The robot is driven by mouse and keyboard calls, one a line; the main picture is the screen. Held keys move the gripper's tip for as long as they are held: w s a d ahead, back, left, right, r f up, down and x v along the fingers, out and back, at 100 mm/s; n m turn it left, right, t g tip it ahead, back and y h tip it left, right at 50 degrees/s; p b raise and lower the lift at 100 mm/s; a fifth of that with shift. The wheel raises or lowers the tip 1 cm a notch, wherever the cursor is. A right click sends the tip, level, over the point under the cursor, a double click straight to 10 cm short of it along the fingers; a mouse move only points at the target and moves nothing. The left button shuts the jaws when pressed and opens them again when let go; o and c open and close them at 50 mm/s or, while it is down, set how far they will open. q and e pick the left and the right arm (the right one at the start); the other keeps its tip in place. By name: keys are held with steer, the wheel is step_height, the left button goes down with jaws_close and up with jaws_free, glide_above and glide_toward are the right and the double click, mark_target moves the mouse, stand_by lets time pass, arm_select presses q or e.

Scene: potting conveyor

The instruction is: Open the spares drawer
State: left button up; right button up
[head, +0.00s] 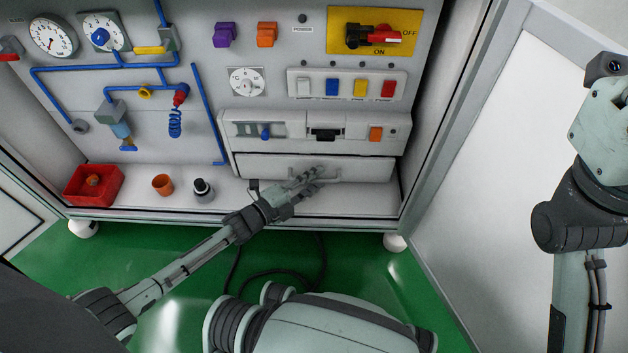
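The drawer (362,168) is a wide, pale front low in the white cabinet, under a small control box. It looks closed, or nearly so. A thin bar handle (334,180) runs along its lower part. My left gripper (318,174) reaches in from the lower left, and its fingertips are at the handle, near the middle of the drawer front. The fingers cover part of the handle. I cannot tell whether they are closed around it or only beside it. My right arm stands raised at the right edge, and its gripper is out of view.
A red bin (93,199), an orange pot (162,185) and a dark-topped bottle (203,190) stand on the cabinet's ledge at left. Switches, gauges and blue pipes cover the panel above. A white door panel (500,190) stands at right. Green floor is in front.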

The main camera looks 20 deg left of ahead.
arm_select(q)
steer(key=shift+c, duration=0.6)
jaws_close()
